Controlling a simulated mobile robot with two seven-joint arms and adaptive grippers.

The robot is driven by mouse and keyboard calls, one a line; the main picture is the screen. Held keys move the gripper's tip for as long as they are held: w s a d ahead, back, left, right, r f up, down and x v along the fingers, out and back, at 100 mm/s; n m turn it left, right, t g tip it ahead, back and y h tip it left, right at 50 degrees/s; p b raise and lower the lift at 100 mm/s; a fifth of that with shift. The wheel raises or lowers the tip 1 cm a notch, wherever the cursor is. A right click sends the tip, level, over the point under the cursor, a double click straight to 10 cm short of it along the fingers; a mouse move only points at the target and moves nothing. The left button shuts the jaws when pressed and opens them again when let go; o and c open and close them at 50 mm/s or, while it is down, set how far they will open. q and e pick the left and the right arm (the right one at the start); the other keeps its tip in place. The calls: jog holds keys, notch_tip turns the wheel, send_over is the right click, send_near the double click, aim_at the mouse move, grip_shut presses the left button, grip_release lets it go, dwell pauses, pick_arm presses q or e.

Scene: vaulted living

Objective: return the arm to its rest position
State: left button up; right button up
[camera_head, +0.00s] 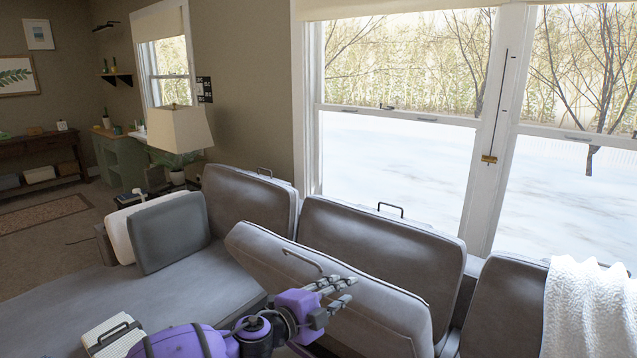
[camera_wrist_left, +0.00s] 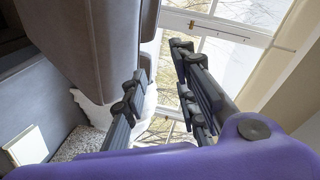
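My left arm (camera_head: 185,343), purple with dark joints, reaches in from the bottom of the head view. My left gripper (camera_head: 346,289) is stretched out over the sofa, in front of a tilted grey cushion (camera_head: 375,312) with a dark handle. In the left wrist view the gripper's dark fingers (camera_wrist_left: 160,72) stand apart with nothing between them. A grey cushion (camera_wrist_left: 112,40) is close beside the fingers on the left; I cannot tell whether they touch. My right arm and gripper are not in view.
The grey sofa (camera_head: 185,290) runs along the window wall, with back cushions (camera_head: 385,250) behind my gripper. A white throw (camera_head: 590,310) hangs at the right. A white box-like thing (camera_head: 108,338) lies at lower left. A lamp (camera_head: 179,130) stands beyond. Open floor (camera_head: 70,240) shows at left.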

pick_arm(q)
jog(key=s+a+f+n+g+y+p, duration=0.1)
jog(key=s+a+f+n+y, duration=0.2)
jog(key=s+a+f+n, duration=0.4)
jog(key=s+a+f+n+g+y, duration=0.1)
jog(key=s+a+f+n+y, duration=0.3)
jog(key=s, duration=2.1)
jog(key=s+a+f+n+g+y+p, duration=0.1)
jog(key=s+a+f+n+y, duration=0.2)
jog(key=s+a+f+n, duration=0.8)
jog(key=s+a+f, duration=0.2)
jog(key=s+f, duration=0.3)
jog(key=f, duration=0.2)
jog(key=shift+f+y+p, duration=0.2)
jog(key=shift+y+p, duration=0.15)
jog(key=shift+y, duration=0.05)
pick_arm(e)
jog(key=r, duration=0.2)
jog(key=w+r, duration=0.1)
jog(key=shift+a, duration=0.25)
pick_arm(q)
jog(key=shift+a, duration=0.1)
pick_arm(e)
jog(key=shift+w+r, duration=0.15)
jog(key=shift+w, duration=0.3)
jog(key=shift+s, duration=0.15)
